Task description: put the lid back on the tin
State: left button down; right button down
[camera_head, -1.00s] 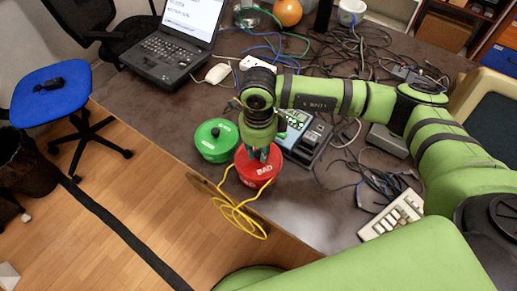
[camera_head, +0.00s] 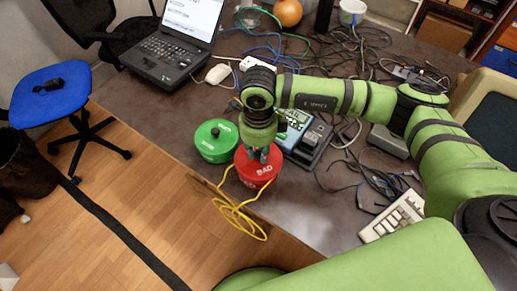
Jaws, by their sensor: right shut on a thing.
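A round red tin (camera_head: 258,181) marked "BAD" stands near the table's front edge. Its red lid (camera_head: 265,170) is at the top of it, and my right gripper (camera_head: 263,157) is directly above, pointing down, shut on the lid's grip, which the fingers hide. I cannot tell from this angle whether the lid sits fully down on the rim. A green tin (camera_head: 217,146) with a dark knob on its lid stands just to the left, apart from my gripper. My left gripper is not in view.
A yellow cable (camera_head: 235,217) loops beside the red tin and hangs over the table edge. A blue-grey device (camera_head: 304,138) stands close on the right. A laptop (camera_head: 172,47), a mouse (camera_head: 218,74) and tangled cables fill the back. Bare table (camera_head: 310,205) shows at front right.

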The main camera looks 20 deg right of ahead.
jog(key=shift+f+b, duration=0.2)
jog(key=shift+b, duration=0.5)
dwell(0.7)
dwell(0.4)
jog(key=c, duration=1)
grip_release()
jog(key=shift+o, duration=0.4)
jog(key=o, duration=0.4)
jog(key=shift+r, duration=0.15)
jog(key=shift+r+p, duration=1.8)
jog(key=shift+r, duration=1.6)
